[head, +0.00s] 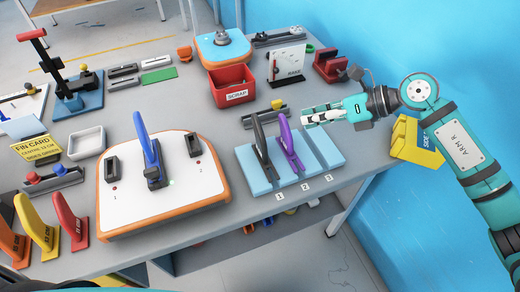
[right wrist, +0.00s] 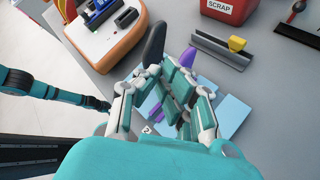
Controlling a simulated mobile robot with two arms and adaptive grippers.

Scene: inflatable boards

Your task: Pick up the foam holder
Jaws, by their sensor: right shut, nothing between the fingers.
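The foam holder (head: 326,150) is a light blue slotted block near the table's right front edge, with labels 1, 2 and 3 in front. A black fin (head: 261,145) stands in its left part and a purple fin (head: 288,143) in its middle; the right part is empty. My right gripper (head: 308,117) is shut and empty, above the back of the holder. In the right wrist view its fingers hide much of the holder (right wrist: 233,112) and part of the purple fin (right wrist: 157,107). I do not see my left gripper.
A white board with an orange rim (head: 200,190), bearing a blue fin (head: 148,150), lies left of the holder. Behind the holder are a grey rail (head: 258,117) and a red scrap bin (head: 232,88). A yellow block (head: 415,142) stands right, near the blue wall.

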